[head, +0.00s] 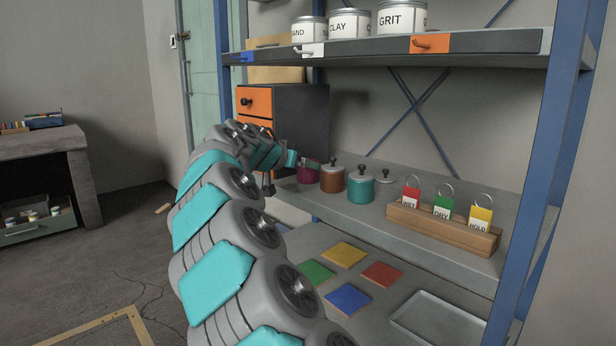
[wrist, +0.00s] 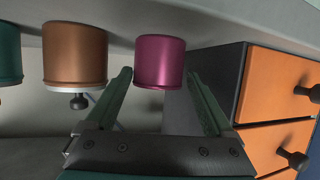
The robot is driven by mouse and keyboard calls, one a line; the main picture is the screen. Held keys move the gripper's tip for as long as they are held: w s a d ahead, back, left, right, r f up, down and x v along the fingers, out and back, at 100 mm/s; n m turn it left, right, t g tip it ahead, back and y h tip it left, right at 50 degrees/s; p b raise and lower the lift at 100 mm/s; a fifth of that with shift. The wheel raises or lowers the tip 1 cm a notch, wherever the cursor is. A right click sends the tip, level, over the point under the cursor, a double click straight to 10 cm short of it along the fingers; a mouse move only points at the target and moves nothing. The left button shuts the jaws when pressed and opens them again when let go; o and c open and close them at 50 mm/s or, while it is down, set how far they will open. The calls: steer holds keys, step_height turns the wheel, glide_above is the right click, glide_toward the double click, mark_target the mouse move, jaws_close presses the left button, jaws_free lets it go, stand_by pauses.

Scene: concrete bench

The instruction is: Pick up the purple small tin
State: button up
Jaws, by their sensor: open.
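The purple small tin (head: 308,175) stands upright on the middle shelf, at the left end of a row of tins and partly hidden by my arm in the head view. In the wrist view, which is upside down, the purple tin (wrist: 160,60) shows just beyond my fingertips, with no lid or knob visible on it. My gripper (wrist: 160,80) is open, its two fingers pointing at the tin, one toward each side. Nothing is held. I cannot tell whether the fingers overlap the tin in depth.
A copper tin (head: 332,179) and a teal tin (head: 361,187) stand to the right, both with knobbed lids. A loose lid (head: 386,178) lies beside them. A drawer cabinet with orange fronts (head: 255,101) stands close on the left. A wooden tag holder (head: 440,230) stands further right.

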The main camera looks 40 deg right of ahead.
steer(key=x, duration=0.5)
steer(key=shift+d, duration=0.25)
steer(key=c, duration=1.3)
